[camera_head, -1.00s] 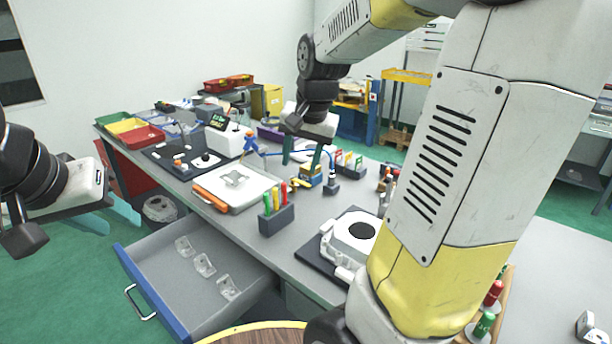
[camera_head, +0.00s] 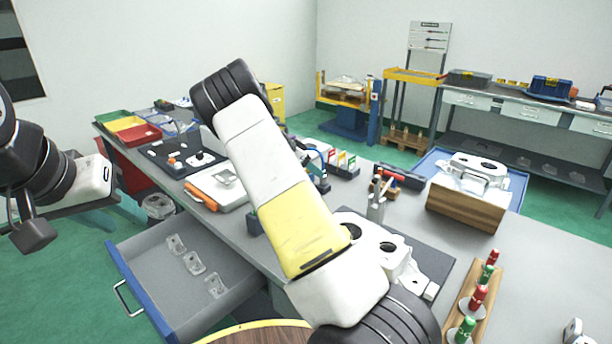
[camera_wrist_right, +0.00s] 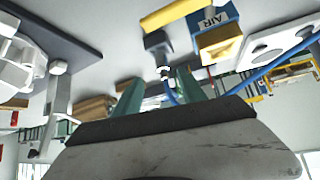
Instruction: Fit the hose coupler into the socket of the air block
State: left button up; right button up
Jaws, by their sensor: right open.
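The hose coupler (camera_wrist_right: 163,71) has a pale metal ring and a blue hose, and sits at a dark holder (camera_wrist_right: 156,42) in the right wrist view. The holder and hose also show beside my right arm in the head view (camera_head: 321,181). My arm hides this gripper in the head view. My left gripper (camera_head: 92,212) is away from the bench at left, its fingers unclear.
An open drawer (camera_head: 150,268) holds several clear parts. A white casting (camera_head: 372,243) lies on a dark mat close to my right arm. A wooden box (camera_head: 465,208) and a rack of red and green plugs (camera_head: 478,300) stand at right.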

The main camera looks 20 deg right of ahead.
aim_at(323, 180)
jog(key=x, duration=0.7)
jog(key=shift+w+d+f, duration=0.15)
jog(key=shift+w+f, duration=0.1)
jog(key=shift+w, duration=0.1)
grip_shut()
